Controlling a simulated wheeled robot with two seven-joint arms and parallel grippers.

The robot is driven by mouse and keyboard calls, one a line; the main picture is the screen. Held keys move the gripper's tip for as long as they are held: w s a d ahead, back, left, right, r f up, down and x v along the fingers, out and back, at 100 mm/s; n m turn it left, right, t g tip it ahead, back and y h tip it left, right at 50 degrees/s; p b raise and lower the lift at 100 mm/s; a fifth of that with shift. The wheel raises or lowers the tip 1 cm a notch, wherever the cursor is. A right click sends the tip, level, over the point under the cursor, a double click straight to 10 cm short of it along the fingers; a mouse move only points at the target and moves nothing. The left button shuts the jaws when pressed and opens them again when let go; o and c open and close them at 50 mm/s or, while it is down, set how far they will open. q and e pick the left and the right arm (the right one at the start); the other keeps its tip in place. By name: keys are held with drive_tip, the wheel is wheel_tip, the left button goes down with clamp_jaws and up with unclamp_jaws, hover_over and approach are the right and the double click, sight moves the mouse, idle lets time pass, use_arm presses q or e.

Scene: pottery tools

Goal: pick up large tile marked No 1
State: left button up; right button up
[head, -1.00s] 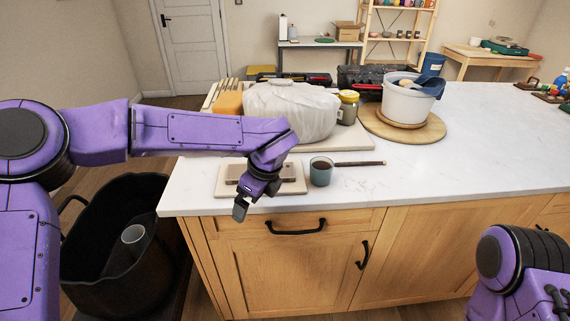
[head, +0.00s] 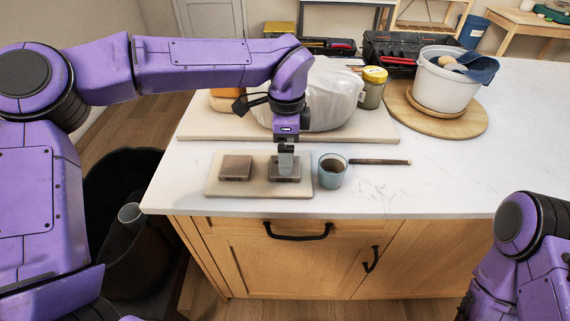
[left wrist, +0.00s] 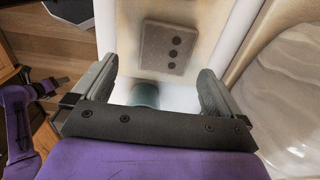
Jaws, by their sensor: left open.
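Two square grey-brown tiles lie on a small pale board (head: 216,190) near the counter's front edge. The left tile (head: 236,168) is uncovered. The right tile (head: 293,175) is partly hidden behind my left gripper (head: 286,160), which points down over it. In the left wrist view, one tile (left wrist: 168,46) with three dark dots in a row lies just beyond the open, empty fingers of my left gripper (left wrist: 158,80). It looks like the right tile, beside the cup. I cannot read a number on either tile.
A blue-grey cup (head: 332,172) stands right of the board, with a dark stick (head: 380,162) beside it. It also shows between the fingers in the left wrist view (left wrist: 145,95). A wrapped white lump (head: 335,95) stands behind. The counter's right front is clear.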

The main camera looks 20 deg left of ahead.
use_arm(q)
drive_tip(key=f, duration=0.1)
drive_tip(key=f+p, duration=0.1)
drive_tip(key=f, duration=0.1)
drive_tip(key=w+f, duration=0.1)
drive_tip(key=shift+a+f+p, duration=0.25)
drive_tip(key=shift+f+p, duration=0.05)
drive_tip(key=shift+p, duration=0.05)
drive_tip(key=shift+s+f, duration=0.15)
drive_tip(key=shift+f, duration=0.25)
drive_tip(key=c, duration=1.1)
drive_tip(key=shift+r, duration=0.1)
